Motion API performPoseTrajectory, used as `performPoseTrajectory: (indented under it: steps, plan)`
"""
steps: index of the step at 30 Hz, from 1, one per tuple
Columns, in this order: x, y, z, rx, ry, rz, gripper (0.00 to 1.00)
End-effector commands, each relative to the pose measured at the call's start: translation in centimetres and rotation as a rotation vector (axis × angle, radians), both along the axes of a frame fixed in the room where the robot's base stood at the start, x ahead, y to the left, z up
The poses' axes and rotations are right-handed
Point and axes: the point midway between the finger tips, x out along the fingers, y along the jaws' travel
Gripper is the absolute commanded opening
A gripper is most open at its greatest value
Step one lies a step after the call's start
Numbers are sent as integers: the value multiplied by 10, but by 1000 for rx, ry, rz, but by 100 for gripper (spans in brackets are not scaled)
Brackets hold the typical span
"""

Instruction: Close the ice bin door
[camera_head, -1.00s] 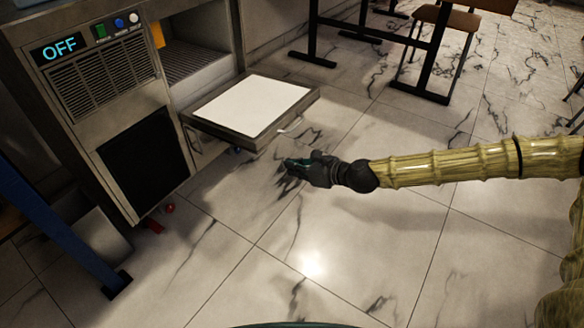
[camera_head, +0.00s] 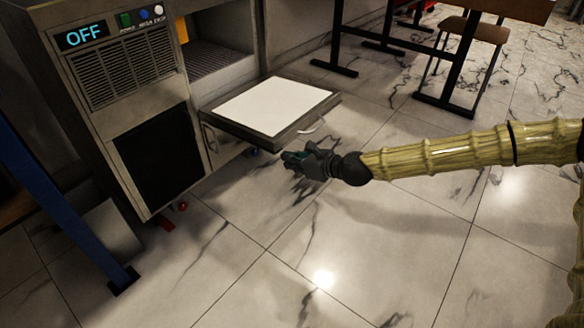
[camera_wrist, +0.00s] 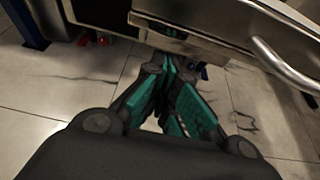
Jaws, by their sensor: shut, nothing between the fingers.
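The ice bin door (camera_head: 274,108) is a flat panel with a white inner face and a dark metal frame. It is hinged at the machine's front and lies open, roughly level. Its curved handle (camera_head: 312,127) is at the outer edge and shows large in the wrist view (camera_wrist: 285,66). The open bin (camera_head: 215,58) is behind it. My gripper (camera_head: 290,158) is shut and empty, below the door's outer edge. In the wrist view the teal-padded fingers (camera_wrist: 172,78) meet just under the door's edge; I cannot tell whether they touch it.
The ice machine (camera_head: 125,75) shows "OFF" on its display. A blue post (camera_head: 62,205) stands at the left. A table and chair (camera_head: 470,45) stand at the back right. Small red items (camera_head: 170,217) lie by the machine's base. The marble floor in front is clear.

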Motion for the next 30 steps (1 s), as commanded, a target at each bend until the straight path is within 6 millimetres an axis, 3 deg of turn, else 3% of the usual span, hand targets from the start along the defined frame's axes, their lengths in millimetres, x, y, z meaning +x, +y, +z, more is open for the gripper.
performPoseTrajectory:
  steps: [30]
  plan:
    - [1,-4,22,-9,6,-6,0]
